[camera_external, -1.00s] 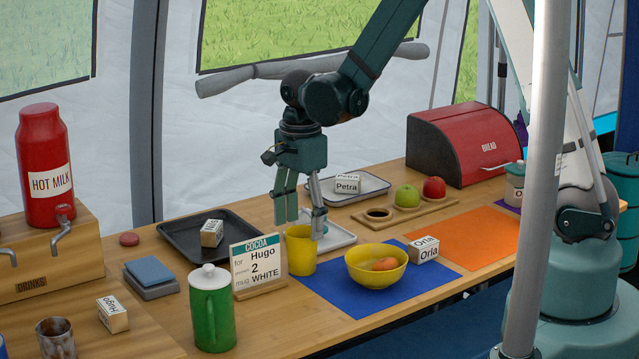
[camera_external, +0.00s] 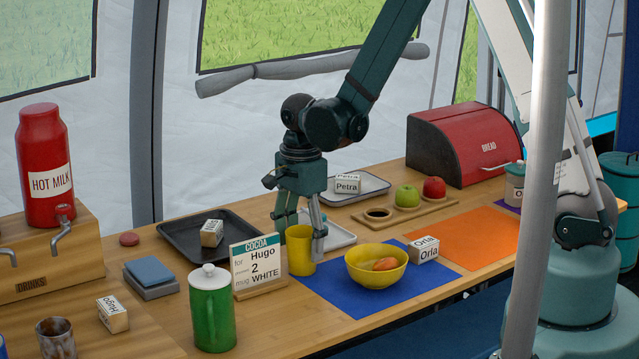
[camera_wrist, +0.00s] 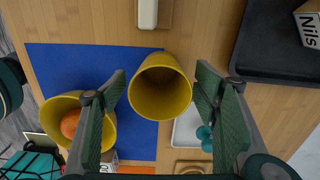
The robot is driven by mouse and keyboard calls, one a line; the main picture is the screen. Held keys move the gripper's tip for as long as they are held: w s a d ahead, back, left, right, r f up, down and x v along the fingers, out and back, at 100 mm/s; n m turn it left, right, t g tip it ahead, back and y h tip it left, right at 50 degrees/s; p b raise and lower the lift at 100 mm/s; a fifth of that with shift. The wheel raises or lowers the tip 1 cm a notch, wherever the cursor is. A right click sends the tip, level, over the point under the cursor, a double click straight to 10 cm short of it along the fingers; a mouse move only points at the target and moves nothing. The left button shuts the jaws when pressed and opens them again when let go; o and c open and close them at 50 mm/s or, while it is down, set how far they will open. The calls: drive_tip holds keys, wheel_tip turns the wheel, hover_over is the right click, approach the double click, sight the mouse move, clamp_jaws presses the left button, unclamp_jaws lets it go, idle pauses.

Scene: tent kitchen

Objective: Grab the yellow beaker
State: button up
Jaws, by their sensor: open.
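The yellow beaker (camera_external: 300,252) stands upright on the table at the left edge of the blue mat (camera_external: 345,302), just right of the cocoa card. In the wrist view the beaker (camera_wrist: 160,88) shows its open, empty mouth between my two fingers. My gripper (camera_external: 304,240) points down at the beaker, with its fingertips low at the beaker's back side in the external view. In the wrist view my gripper (camera_wrist: 163,105) is open, one finger on each side of the beaker, with a visible gap on both sides. Part of the fingers is hidden behind the beaker in the external view.
A yellow bowl (camera_external: 376,275) with an orange item stands close on the right. The cocoa card (camera_external: 258,262) stands close on the left. A white tray (camera_external: 338,237) lies behind, a black tray (camera_external: 180,232) to the back left, and a green pot (camera_external: 212,315) at the front left.

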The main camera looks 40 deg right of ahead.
drive_tip(key=shift+c, duration=0.5)
drive_tip(key=c, duration=0.9)
drive_tip(key=shift+r, duration=0.15)
drive_tip(key=shift+r+p, duration=0.95)
drive_tip(key=shift+r, duration=3.9)
